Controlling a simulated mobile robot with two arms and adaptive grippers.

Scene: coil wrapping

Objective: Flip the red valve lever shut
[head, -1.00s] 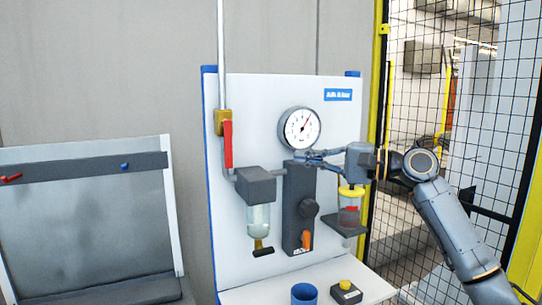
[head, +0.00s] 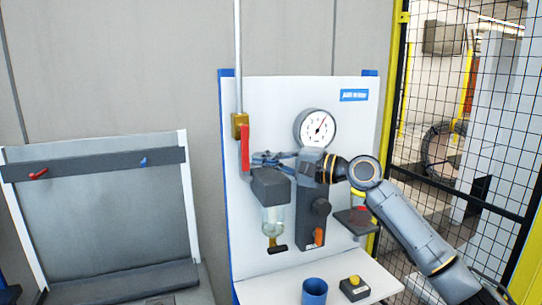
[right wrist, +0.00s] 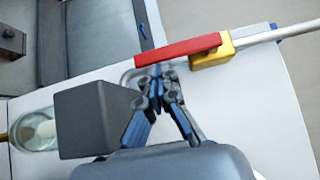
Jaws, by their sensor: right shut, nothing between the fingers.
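The red valve lever (head: 245,148) hangs straight down from the yellow valve body (head: 240,126), in line with the grey pipe above. In the right wrist view the lever (right wrist: 178,50) reaches left from the yellow valve (right wrist: 212,50). My right gripper (head: 258,160) is shut and empty, just right of the lever's lower part. In the right wrist view its closed tips (right wrist: 155,78) are close below the lever; I cannot tell if they touch it. My left gripper is not in view.
A dark block with a clear bowl (head: 271,218) sits just below my right gripper. A pressure gauge (head: 317,128) is above my right wrist. A blue cup (head: 314,291) and a yellow button box (head: 354,287) stand on the ledge. A mesh fence (head: 450,130) stands at right.

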